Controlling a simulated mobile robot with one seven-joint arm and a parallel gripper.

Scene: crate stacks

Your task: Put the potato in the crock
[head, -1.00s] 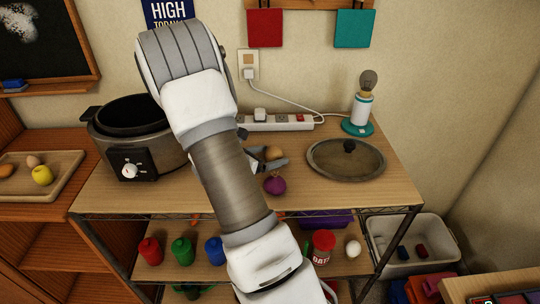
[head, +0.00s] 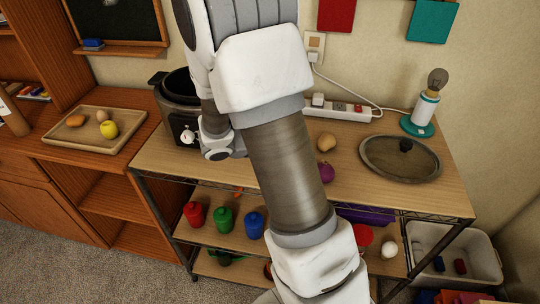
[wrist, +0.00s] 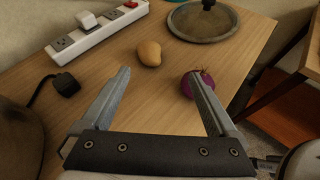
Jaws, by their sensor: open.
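The tan potato (head: 326,142) lies on the wooden shelf top, right of my arm in the head view; it also shows in the wrist view (wrist: 150,53). The crock (head: 181,112) is a dark, lidless slow cooker at the shelf's left end, partly hidden by my arm. A dark curved edge at the left of the wrist view looks like its side. My gripper (wrist: 159,73) is open and empty, its fingers pointing toward the potato, which is beyond the tips and apart from them. The fingers are hidden in the head view.
A purple onion (head: 327,172) lies near the potato, by the right finger in the wrist view. The glass lid (head: 400,160) lies to the right. A power strip (head: 345,110) with a plug and cable runs behind. A lamp (head: 420,118) stands at the back right.

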